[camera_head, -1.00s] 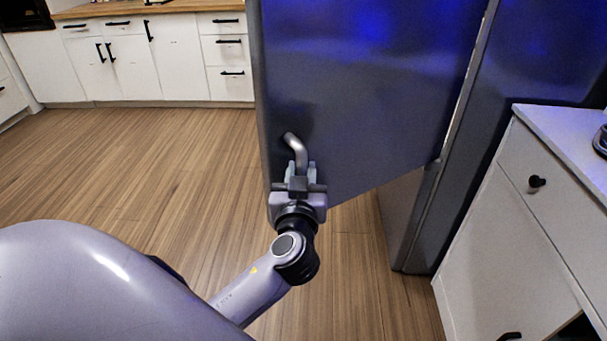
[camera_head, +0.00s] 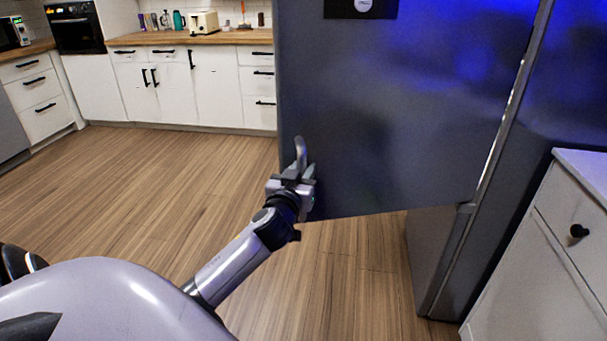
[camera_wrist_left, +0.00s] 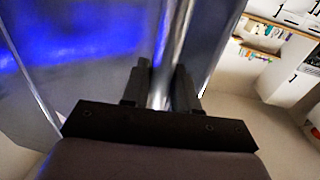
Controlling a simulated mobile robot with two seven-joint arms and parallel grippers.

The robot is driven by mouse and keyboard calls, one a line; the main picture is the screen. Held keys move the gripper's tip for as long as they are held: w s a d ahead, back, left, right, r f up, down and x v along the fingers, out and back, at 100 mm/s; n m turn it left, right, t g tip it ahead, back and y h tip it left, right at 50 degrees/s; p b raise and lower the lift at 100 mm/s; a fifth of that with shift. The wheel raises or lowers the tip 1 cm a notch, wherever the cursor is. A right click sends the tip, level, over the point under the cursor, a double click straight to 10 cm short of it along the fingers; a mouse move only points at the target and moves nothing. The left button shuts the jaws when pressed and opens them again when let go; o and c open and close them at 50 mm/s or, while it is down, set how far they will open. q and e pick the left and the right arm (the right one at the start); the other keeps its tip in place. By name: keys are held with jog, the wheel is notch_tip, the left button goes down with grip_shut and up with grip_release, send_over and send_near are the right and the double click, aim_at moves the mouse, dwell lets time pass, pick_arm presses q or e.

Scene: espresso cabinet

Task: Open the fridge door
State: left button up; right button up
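The fridge door (camera_head: 400,120) is a large dark panel with a blue sheen. It stands swung out at an angle from the fridge body (camera_head: 440,265), with a gap along its right edge. Its metal handle (camera_head: 300,152) is near the door's left edge, with its curved lower end showing. My left gripper (camera_head: 301,173) is at the lower end of the handle. My right gripper is not in view.
A white cabinet (camera_head: 545,255) with a dark knob stands close on the right of the fridge. White cabinets (camera_head: 215,90) with a wooden counter line the far wall, with a toaster (camera_head: 204,22) on top. The wooden floor (camera_head: 150,185) left of the door is clear.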

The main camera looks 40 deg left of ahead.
pick_arm(q)
jog(key=shift+o, duration=1.1)
jog(key=v, duration=0.7)
jog(key=s+d+f+m+g+h+p, duration=0.5)
jog(key=s+d+f+h, duration=0.4)
jog(key=s+d+f, duration=0.9)
notch_tip(320, 180, down, 2)
jog(key=shift+d+f+m+g+h, duration=0.1)
jog(key=shift+d+m+g+h, duration=0.35)
jog(key=shift+d+m, duration=0.7)
